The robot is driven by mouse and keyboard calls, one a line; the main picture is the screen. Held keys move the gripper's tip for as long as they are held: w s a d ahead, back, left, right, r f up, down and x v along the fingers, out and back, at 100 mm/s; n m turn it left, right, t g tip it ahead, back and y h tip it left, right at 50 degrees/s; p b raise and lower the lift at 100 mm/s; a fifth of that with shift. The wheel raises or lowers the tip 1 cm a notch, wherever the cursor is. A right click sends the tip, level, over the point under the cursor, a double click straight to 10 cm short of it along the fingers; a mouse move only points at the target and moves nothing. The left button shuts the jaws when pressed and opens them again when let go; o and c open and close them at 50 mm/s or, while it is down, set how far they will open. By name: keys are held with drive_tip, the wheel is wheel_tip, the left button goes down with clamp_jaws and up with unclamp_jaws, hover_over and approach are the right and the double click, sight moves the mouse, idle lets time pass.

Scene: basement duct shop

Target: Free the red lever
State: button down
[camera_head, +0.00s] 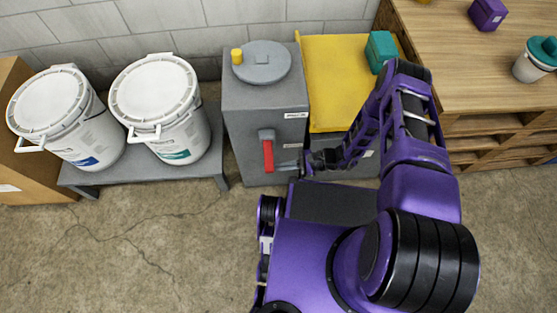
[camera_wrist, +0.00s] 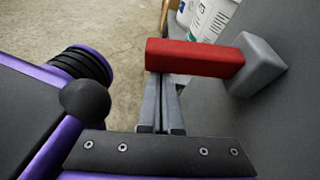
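The red lever (camera_head: 268,156) hangs down from a grey pivot block (camera_head: 266,135) on the front of a grey cabinet (camera_head: 250,105). In the wrist view the red lever (camera_wrist: 195,58) runs across the picture from its grey block (camera_wrist: 257,64). My gripper (camera_head: 288,167) is just right of the lever's lower part in the head view. In the wrist view its two grey fingers (camera_wrist: 161,88) lie close together, with nothing seen between them. The lever's free end hides the fingertips, so I cannot tell whether they touch it.
A yellow knob (camera_head: 237,56) and round grey lid (camera_head: 262,62) are on the cabinet top. Yellow sheeting (camera_head: 335,80) and a teal block (camera_head: 380,50) are to the right. White buckets (camera_head: 160,105) stand on a low grey bench (camera_head: 205,165) at left. Floor in front of the bench is clear.

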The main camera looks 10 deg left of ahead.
wheel_tip(320, 180, up, 6)
drive_tip(key=m, duration=0.1)
drive_tip(key=shift+s+g, duration=0.25)
drive_tip(key=shift+g, duration=0.15)
drive_tip(key=shift+w+a+r, duration=0.1)
drive_tip(key=shift+r, duration=0.25)
idle(0.4)
wheel_tip(320, 180, down, 4)
drive_tip(key=s+b, duration=0.1)
drive_tip(key=s, duration=0.1)
drive_tip(key=w+v, duration=0.1)
drive_tip(key=v, duration=0.9)
drive_tip(key=shift+w+f, duration=0.3)
